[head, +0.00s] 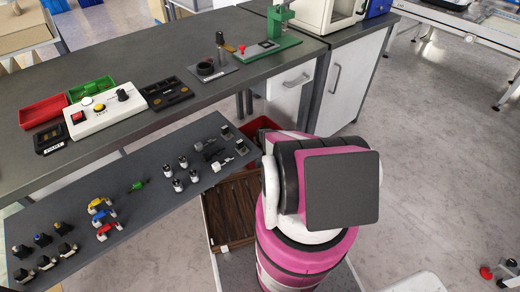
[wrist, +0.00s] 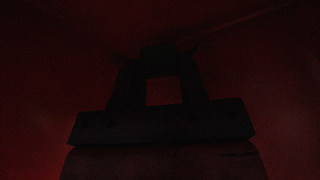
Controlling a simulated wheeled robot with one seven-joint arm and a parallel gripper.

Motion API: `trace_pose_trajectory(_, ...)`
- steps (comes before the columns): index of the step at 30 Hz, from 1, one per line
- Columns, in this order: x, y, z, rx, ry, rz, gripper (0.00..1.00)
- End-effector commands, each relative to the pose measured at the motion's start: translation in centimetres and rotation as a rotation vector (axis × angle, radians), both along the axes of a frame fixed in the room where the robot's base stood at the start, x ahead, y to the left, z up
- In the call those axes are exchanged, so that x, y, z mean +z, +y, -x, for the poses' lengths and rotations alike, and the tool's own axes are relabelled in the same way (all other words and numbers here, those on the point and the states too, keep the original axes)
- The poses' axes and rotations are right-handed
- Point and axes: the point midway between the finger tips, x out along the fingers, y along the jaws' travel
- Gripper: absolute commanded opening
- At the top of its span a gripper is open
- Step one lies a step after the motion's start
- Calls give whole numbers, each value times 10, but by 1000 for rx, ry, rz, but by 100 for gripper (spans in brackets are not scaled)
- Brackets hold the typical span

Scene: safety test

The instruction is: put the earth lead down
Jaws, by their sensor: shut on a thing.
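My gripper (wrist: 160,75) shows in the wrist view as a near-black outline against dark red surfaces. Its two fingers are shut on a dark block (wrist: 158,58) at their tips. The picture is too dark to tell the block's colour or whether it is the earth lead. No lead or cable can be made out. In the head view my pink and white arm hides my gripper. A red bin (head: 256,125) shows partly behind my arm there, and the red around my gripper looks like its inside.
A grey shelf (head: 140,225) at the front left holds several connectors, including a small green piece (head: 138,185). The dark bench (head: 150,60) behind carries a white test box (head: 103,110), red and green trays, and a green press (head: 278,30). A brown slatted crate (head: 230,212) stands beside my arm.

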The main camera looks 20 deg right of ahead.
Motion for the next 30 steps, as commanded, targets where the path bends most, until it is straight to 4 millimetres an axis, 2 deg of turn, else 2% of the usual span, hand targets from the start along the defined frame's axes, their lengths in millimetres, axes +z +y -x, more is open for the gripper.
trace_pose_trajectory(7,-31,0,-1,0,0,0,11)
trace_pose_trajectory(19,-36,0,0,1,0,0,11)
trace_pose_trajectory(20,-35,0,0,1,0,0,44)
trace_pose_trajectory(21,-35,0,0,1,0,0,57)
trace_pose_trajectory(22,-35,0,0,1,0,0,63)
trace_pose_trajectory(30,-35,0,0,1,0,0,63)
